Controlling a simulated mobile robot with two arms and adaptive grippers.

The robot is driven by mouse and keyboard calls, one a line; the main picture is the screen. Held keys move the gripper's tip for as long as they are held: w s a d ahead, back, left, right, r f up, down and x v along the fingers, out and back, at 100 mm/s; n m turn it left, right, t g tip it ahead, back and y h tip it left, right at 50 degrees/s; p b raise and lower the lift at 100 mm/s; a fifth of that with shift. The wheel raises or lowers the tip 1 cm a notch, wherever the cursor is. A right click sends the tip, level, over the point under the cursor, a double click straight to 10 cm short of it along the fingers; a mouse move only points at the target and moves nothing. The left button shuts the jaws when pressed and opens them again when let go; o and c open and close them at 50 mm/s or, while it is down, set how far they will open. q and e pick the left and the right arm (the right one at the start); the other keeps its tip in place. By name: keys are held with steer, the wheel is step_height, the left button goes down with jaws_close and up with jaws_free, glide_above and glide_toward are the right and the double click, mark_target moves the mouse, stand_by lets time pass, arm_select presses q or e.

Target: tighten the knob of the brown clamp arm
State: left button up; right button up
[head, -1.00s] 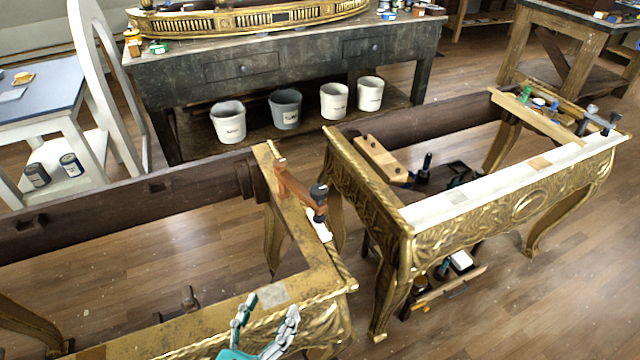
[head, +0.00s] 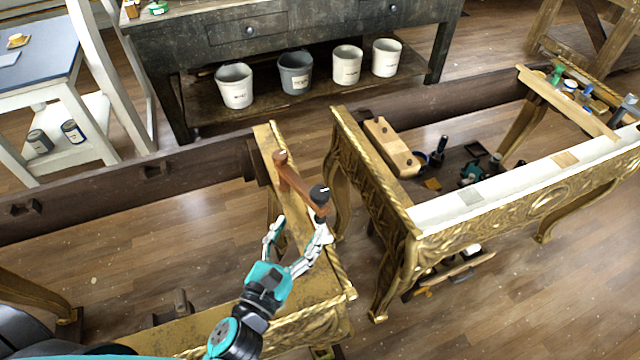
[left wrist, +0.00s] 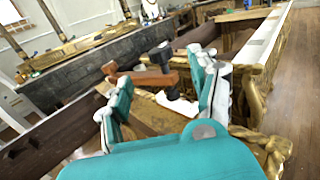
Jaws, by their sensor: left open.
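The brown clamp arm (head: 299,188) lies along the gilt end rail of the left console frame. In the left wrist view the clamp arm (left wrist: 150,78) and the knob (left wrist: 161,52) show ahead, between and beyond my fingers. My left gripper (head: 297,232) is open and empty, with its fingertips just short of the knob on the near side. It also shows in the left wrist view (left wrist: 160,95). I cannot tell whether a finger touches the clamp. My right gripper is out of view.
The gilt console frame (head: 250,330) surrounds open floor. A second gilt console (head: 520,193) with a white top edge stands to the right, across a narrow gap. Several buckets (head: 234,86) sit on the shelf of the dark workbench (head: 290,30) behind.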

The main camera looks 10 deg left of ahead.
mark_target(316, 201)
arm_select(q)
steer(key=w+p, duration=0.1)
steer(key=w, duration=0.2)
steer(key=w+d, duration=0.1)
steer(key=w, duration=0.2)
steer(key=w+d+p, duration=0.1)
steer(key=w, duration=0.2)
steer(key=shift+w+p, duration=0.3)
steer(key=shift+w, duration=0.6)
steer(key=c, duration=1.2)
